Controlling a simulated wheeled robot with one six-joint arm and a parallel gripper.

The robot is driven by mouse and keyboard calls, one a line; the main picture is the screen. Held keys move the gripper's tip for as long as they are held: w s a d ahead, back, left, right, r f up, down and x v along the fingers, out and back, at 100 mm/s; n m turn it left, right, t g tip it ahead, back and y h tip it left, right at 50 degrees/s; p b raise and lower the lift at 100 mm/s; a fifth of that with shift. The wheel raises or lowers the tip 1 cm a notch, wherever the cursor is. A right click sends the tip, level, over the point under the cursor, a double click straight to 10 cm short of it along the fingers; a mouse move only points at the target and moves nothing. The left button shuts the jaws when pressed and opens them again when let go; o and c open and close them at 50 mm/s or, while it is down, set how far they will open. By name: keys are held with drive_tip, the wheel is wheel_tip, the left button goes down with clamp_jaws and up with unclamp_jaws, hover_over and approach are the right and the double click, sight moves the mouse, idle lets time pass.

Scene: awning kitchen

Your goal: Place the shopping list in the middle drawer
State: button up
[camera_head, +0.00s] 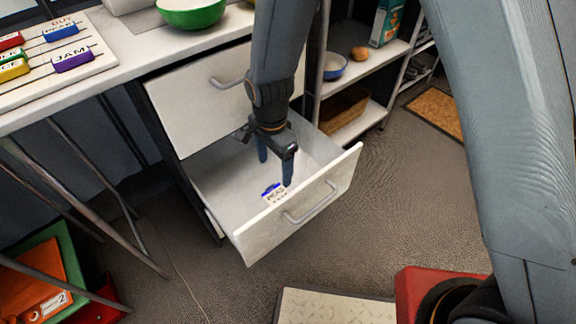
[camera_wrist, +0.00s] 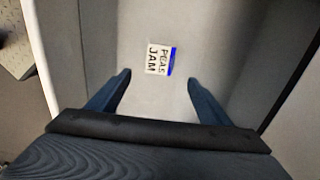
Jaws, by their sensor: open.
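The shopping list, a small white card with a blue edge (camera_head: 273,194), lies inside the open drawer (camera_head: 222,183) below the closed top drawer. In the wrist view the list (camera_wrist: 158,61) lies flat on the drawer floor and reads "PEAS JAM". My gripper (camera_head: 275,172) points down into the drawer, open, with its two fingers apart. In the wrist view the gripper (camera_wrist: 157,85) has nothing between its fingers, and the list lies beyond the fingertips, apart from them.
The closed top drawer (camera_head: 198,105) and worktop (camera_head: 130,42) are above and behind. A green bowl (camera_head: 192,14) stands on the worktop near a board with coloured labels (camera_head: 45,62). Shelves (camera_head: 375,62) stand at right. Open floor (camera_head: 385,200) lies right of the drawer.

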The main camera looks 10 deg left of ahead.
drive_tip(key=s+d+r+n, duration=0.6)
drive_tip(key=d+r, duration=0.2)
drive_tip(key=r, duration=0.3)
drive_tip(key=s+d+r+n, duration=0.7)
drive_tip(key=d+r, duration=0.1)
drive_tip(key=r, duration=0.2)
drive_tip(key=shift+s+r+y, duration=0.2)
drive_tip(key=shift+r+y, duration=0.1)
drive_tip(key=shift+r, duration=0.1)
drive_tip(key=d+r+m+p, duration=0.4)
drive_tip(key=d+r+p, duration=1.1)
drive_tip(key=r+p, duration=0.4)
drive_tip(key=p, duration=0.5)
drive_tip(key=shift+s+m, duration=0.4)
drive_tip(key=shift+d+f, duration=0.1)
